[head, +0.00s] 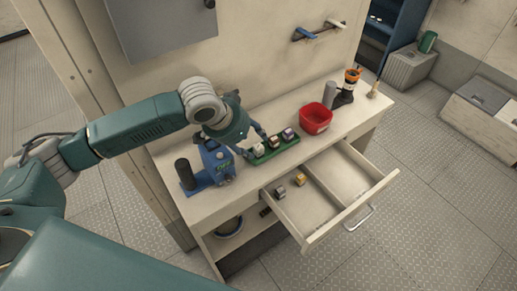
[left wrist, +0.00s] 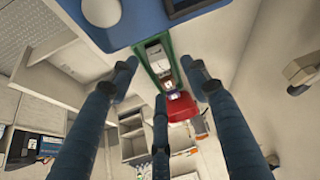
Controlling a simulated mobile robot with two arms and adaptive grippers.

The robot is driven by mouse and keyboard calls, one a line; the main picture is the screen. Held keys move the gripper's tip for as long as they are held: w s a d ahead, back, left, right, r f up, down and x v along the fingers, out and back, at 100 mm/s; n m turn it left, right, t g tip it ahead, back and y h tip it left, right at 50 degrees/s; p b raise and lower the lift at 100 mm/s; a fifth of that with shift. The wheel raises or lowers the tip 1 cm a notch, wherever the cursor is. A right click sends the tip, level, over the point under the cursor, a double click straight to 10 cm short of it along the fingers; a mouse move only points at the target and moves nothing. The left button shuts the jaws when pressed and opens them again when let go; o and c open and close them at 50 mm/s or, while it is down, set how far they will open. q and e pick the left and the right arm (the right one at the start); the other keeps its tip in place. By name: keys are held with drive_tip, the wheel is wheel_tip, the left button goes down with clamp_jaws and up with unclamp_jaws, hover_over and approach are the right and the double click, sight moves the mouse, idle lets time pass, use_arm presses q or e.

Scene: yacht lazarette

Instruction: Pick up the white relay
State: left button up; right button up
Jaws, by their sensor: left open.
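The white relay (head: 258,151) sits at the near left end of a green tray (head: 284,147) on the counter. It also shows in the left wrist view (left wrist: 154,50), in the green tray between the spread fingers. My left gripper (head: 256,143) is open and empty, with its fingertips close around the white relay. I cannot tell whether any finger touches it. In the left wrist view the fingers of the left gripper (left wrist: 160,62) are wide apart. Two more relays, an orange-brown one (head: 274,142) and a purple one (head: 288,134), sit farther along the tray. My right gripper is not in view.
A blue device (head: 216,162) and a black cylinder (head: 184,174) stand left of the tray. A red bin (head: 315,118) stands right of it. An open drawer (head: 348,225) below holds a grey relay (head: 280,192) and a yellow one (head: 300,179); the rest of it is clear.

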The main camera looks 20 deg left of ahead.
sight(257, 148)
use_arm(q)
drive_tip(key=p+x, duration=0.1)
drive_tip(key=x, duration=0.3)
drive_tip(key=shift+s+f+p, duration=0.1)
drive_tip(key=shift+f+p, duration=0.05)
drive_tip(key=shift+p, duration=0.25)
drive_tip(key=shift+w+d+f, duration=0.1)
drive_tip(key=shift+w+f, duration=0.15)
drive_tip(key=shift+f, duration=0.4)
drive_tip(key=c, duration=1)
